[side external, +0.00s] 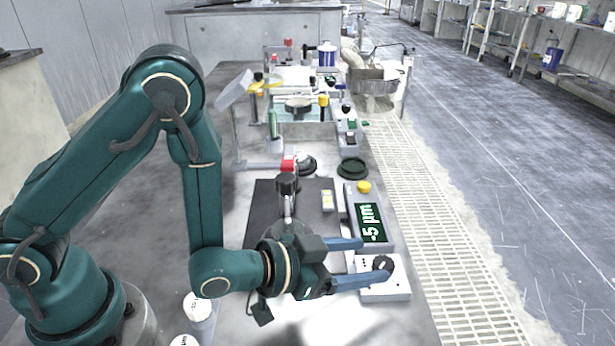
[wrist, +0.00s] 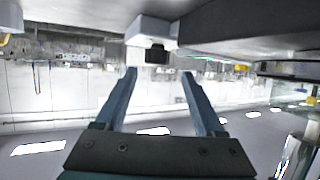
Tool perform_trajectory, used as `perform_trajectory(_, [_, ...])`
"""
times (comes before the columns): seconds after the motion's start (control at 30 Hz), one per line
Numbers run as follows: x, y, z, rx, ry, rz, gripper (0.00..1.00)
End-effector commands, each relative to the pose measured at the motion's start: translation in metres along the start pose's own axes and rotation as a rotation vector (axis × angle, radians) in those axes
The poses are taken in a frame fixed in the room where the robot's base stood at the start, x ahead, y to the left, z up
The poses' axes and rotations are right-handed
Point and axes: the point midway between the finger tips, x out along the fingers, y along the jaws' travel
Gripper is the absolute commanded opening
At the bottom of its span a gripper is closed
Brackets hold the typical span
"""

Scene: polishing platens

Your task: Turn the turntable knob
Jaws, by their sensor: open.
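The turntable knob (side external: 383,263) is a small black dial on a white control box (side external: 398,291), at the lower right of the side view. My gripper (side external: 374,259) is open, with its two blue fingers reaching toward the box from the left. In the side view the fingertips lie either side of the knob, the nearer one overlapping the box. In the wrist view the knob (wrist: 157,54) hangs from the white box (wrist: 146,30), between and just beyond the fingertips (wrist: 159,72). I cannot tell whether either finger touches it.
A dark plate (side external: 262,215) lies behind my gripper. Bottles and tools crowd the far bench. A floor grating (side external: 440,240) runs along the right.

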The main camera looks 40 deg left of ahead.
Motion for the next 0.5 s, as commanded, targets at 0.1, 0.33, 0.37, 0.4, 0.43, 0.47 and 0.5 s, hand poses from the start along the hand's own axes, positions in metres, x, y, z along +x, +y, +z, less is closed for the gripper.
perform_trajectory(0.1, [0.003, 0.005, 0.007, 0.007, -0.016, 0.013, 0.71])
perform_trajectory(0.33, [0.025, 0.005, 0.006, 0.005, -0.012, 0.011, 0.71])
perform_trajectory(0.37, [0.028, 0.005, 0.006, 0.005, -0.014, 0.011, 0.71])
perform_trajectory(0.4, [0.032, 0.005, 0.006, 0.005, -0.014, 0.011, 0.71])
perform_trajectory(0.43, [0.035, 0.005, 0.006, 0.005, -0.013, 0.011, 0.71])
perform_trajectory(0.47, [0.038, 0.005, 0.006, 0.006, -0.014, 0.012, 0.71])
perform_trajectory(0.5, [0.041, 0.005, 0.006, 0.006, -0.014, 0.012, 0.71])
